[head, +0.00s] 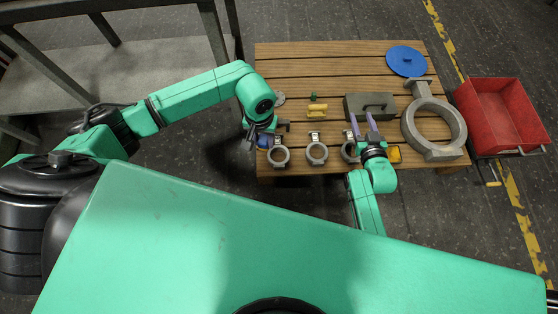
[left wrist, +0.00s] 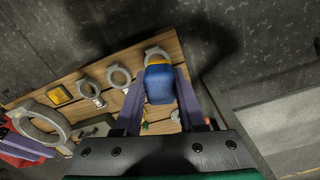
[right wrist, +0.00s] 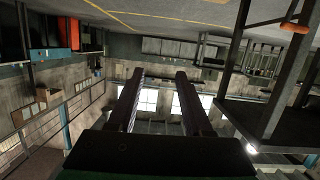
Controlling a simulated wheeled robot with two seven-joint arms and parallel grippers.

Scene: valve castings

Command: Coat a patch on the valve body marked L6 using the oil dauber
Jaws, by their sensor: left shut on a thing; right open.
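My left gripper (head: 267,134) is shut on a blue object with a yellow band, seemingly the oil dauber (left wrist: 158,86); its blue also shows in the head view (head: 263,141). It is over the table's near left corner, beside the leftmost valve body (head: 279,156). In the left wrist view the dauber partly hides that ring-shaped body (left wrist: 155,51). A middle valve body (head: 316,153) and a right one (head: 349,152) stand in the same row. The mark L6 cannot be read on any. My right gripper (head: 363,122) is open and empty, over the table's right half.
The slatted table (head: 340,60) also holds a yellow block (head: 317,111), a small green item (head: 313,97), a grey box (head: 370,103), a large ring casting (head: 458,124), a blue disc (head: 406,61) and a yellow item (head: 394,154). A red bin (head: 500,105) stands right. The table's back left is clear.

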